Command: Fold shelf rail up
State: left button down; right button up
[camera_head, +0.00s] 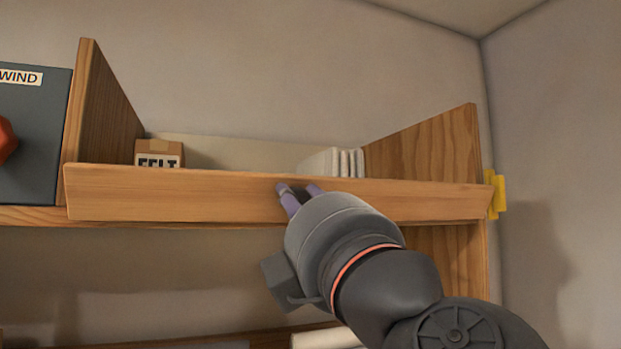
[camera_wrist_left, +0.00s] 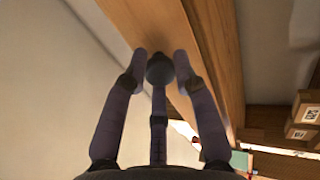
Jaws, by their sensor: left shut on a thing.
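The shelf rail (camera_head: 180,195) is a long wooden board across the front of the shelf, with its broad face towards me. Its lower edge lies near the shelf board's front edge. My left gripper (camera_head: 300,192) is at the middle of the rail's face. In the left wrist view, my left gripper (camera_wrist_left: 160,63) has its purple fingers closed around a dark round knob (camera_wrist_left: 160,72) on the rail (camera_wrist_left: 218,60). In the head view the gripper's body hides the knob. My right gripper is not in view.
On the shelf behind the rail are a small box marked FELT (camera_head: 159,152) and several white upright items (camera_head: 345,162). A yellow piece (camera_head: 497,193) sits by the rail's right end. A dark box (camera_head: 30,130) stands at left. Wooden side panels (camera_head: 95,110) flank the shelf.

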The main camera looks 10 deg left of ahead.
aim_at(294, 186)
pick_arm(q)
jog(key=r+g+p, duration=0.1)
jog(key=p, duration=0.1)
jog(key=g+h+p, duration=0.1)
jog(key=p, duration=0.2)
jog(key=w+r+g+h+p, duration=0.1)
jog(key=p, duration=0.1)
jog(key=shift+a+r+g, duration=0.3)
jog(key=shift+a+r, duration=0.05)
jog(key=shift+w+a+g+h+p, duration=0.15)
jog(key=shift+g+h+p, duration=0.45)
jog(key=shift+p, duration=0.8)
jog(key=c, duration=1)
grip_release()
jog(key=shift+w+f, duration=0.1)
jog(key=v, duration=0.7)
jog(key=shift+s, duration=0.2)
